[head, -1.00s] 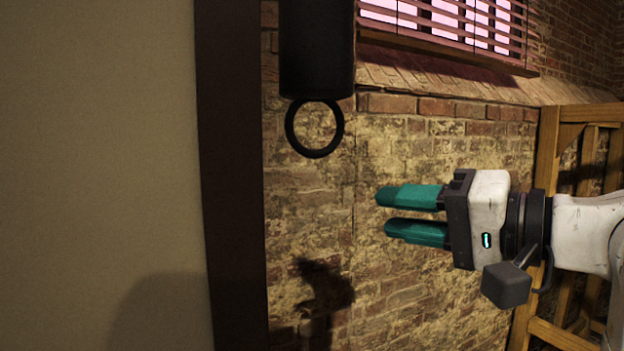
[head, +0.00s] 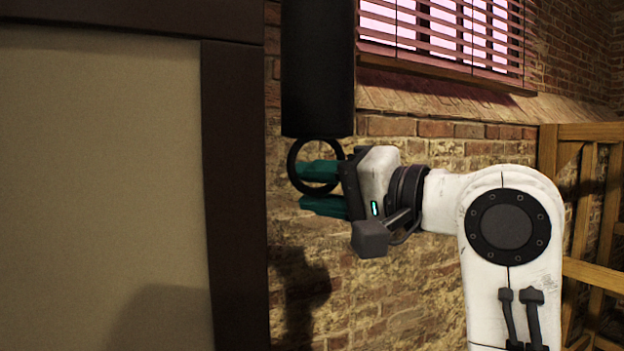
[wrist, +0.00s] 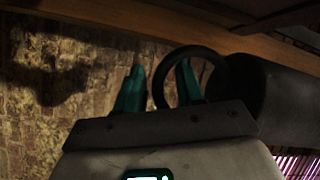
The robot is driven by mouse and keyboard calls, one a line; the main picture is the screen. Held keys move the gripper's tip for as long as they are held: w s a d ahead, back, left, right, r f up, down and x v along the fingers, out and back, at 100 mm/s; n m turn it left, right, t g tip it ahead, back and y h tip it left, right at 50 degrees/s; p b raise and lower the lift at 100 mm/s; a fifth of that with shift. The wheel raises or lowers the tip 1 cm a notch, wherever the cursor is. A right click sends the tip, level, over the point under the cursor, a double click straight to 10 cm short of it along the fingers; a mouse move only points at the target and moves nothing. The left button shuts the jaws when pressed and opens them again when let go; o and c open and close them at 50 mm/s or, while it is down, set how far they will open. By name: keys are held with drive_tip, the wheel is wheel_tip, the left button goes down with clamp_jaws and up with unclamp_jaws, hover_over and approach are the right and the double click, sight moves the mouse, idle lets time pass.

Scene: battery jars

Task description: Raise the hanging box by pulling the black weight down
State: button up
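The black weight (head: 318,70) is a cylinder hanging at the top centre of the head view, with a black ring (head: 293,168) under it. In the wrist view the weight (wrist: 275,95) is at right, with its ring (wrist: 157,83) beside it. My gripper (head: 302,188) is at the ring with its teal fingers apart. The upper finger shows within the ring's outline and the other lies below it. In the wrist view the ring's near rim appears between the fingers. I cannot tell whether either finger touches it. I cannot identify the hanging box.
A large beige panel (head: 100,180) with a dark brown frame (head: 235,200) fills the left. Behind is a brick wall (head: 400,290) with a slatted window (head: 440,35). A wooden frame (head: 548,150) stands at the right. Space below the ring looks open.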

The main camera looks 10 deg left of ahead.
drive_tip(key=shift+w+a, duration=0.15)
drive_tip(key=shift+a, duration=0.15)
drive_tip(key=shift+c, duration=0.4)
drive_tip(key=shift+f, duration=0.1)
clamp_jaws()
